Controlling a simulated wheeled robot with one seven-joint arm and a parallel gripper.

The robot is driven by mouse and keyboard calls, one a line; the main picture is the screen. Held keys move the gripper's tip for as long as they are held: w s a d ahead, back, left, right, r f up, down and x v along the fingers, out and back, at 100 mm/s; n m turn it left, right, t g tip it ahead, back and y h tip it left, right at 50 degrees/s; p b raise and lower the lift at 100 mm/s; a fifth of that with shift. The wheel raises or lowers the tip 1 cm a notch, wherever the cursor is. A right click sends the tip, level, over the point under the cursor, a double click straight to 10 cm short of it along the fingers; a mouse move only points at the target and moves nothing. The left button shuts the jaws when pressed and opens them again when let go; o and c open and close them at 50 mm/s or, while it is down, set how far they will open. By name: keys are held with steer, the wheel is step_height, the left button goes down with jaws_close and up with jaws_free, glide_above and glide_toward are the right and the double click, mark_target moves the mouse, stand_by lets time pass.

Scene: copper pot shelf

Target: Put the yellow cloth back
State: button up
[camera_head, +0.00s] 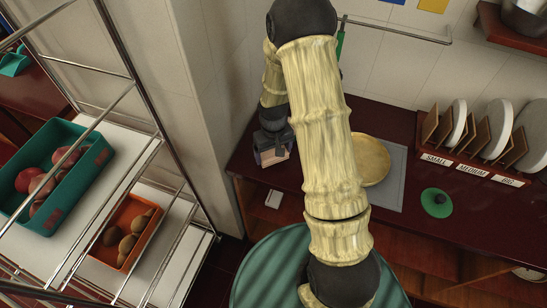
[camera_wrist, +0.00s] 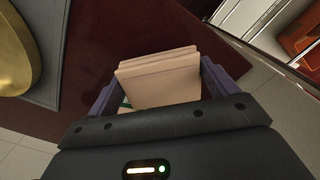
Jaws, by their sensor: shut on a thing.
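My gripper (camera_head: 272,155) is over the left end of the dark red counter, near the tiled wall. In the wrist view, its purple fingers are shut on a pale beige, layered, folded-looking thing (camera_wrist: 160,80). Its colour is closer to peach than yellow, so I cannot tell for sure that it is the yellow cloth. A little green and white shows at its lower left side. A flat yellow patch (camera_head: 433,4) is on the wall at the top edge, beside a blue one (camera_head: 394,1). My arm hides part of the wall rail (camera_head: 395,31) and the counter.
A wire shelf (camera_head: 150,150) with a teal crate (camera_head: 78,200) and orange crate (camera_head: 122,262) stands left.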

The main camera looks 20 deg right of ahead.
mark_target(273, 158)
steer(key=shift+f+p, duration=0.3)
steer(key=shift+f, duration=1.45)
steer(key=shift+f, duration=0.2)
steer(key=o, duration=0.7)
steer(key=shift+r, duration=0.1)
step_height(273, 158, up, 12)
steer(key=shift+r+b, duration=0.1)
steer(key=shift+b, duration=0.95)
